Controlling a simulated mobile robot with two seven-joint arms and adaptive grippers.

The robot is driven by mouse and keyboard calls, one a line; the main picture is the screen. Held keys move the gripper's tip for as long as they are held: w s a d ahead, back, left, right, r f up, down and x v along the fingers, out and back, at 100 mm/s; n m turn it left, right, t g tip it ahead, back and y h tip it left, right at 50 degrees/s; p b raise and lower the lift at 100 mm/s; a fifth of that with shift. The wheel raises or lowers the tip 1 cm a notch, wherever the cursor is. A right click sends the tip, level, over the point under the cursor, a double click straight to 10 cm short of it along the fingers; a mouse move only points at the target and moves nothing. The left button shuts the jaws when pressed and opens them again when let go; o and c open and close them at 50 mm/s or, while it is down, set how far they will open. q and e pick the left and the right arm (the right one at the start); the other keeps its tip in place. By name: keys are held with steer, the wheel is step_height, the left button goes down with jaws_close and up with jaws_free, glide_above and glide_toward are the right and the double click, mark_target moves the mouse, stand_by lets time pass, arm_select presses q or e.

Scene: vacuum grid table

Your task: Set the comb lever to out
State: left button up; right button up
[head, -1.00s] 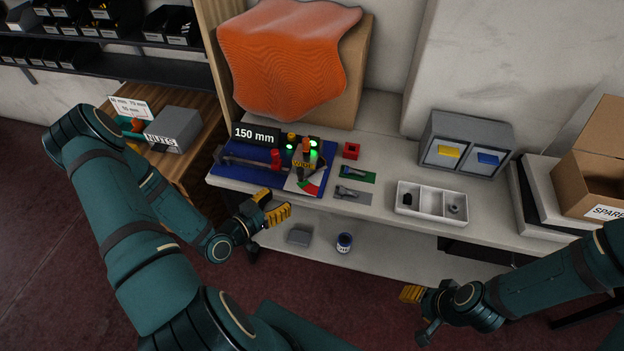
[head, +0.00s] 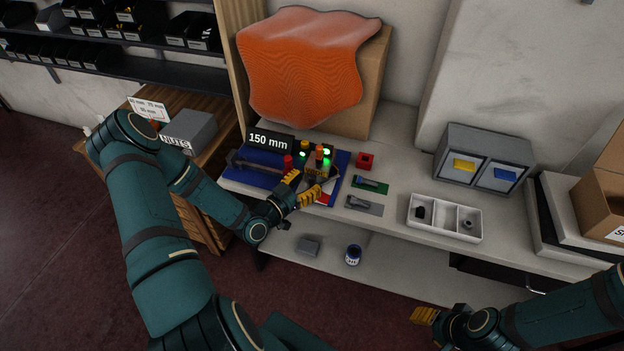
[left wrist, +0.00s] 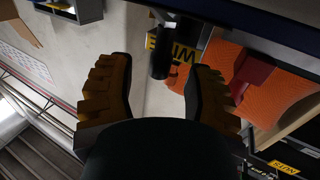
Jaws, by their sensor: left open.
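The machine on the table has a blue base (head: 232,174), a "150 mm" display (head: 270,142), a red knob (head: 288,162) and green lights. My left gripper (head: 303,187) is open over the machine's front right part and hides much of the red, green and white dial there. In the left wrist view a dark cylindrical handle (left wrist: 162,58), seemingly the comb lever, stands between the two open fingers (left wrist: 160,95), with a gap on each side. A yellow label (left wrist: 172,44) is beside it. The lever's setting cannot be read. My right gripper (head: 425,315) is low at the right, away from the machine.
Right of the machine are a red block (head: 366,160), a green plate (head: 370,184), a grey plate (head: 362,205) and a white divided tray (head: 443,237). A grey two-bin cabinet (head: 485,140) stands behind. An orange cloth (head: 300,65) hangs at the back. A lower shelf holds a tin (head: 353,254).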

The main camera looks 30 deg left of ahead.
arm_select(q)
steer(key=shift+w+d, duration=0.25)
steer(key=shift+w, duration=0.85)
jaws_close()
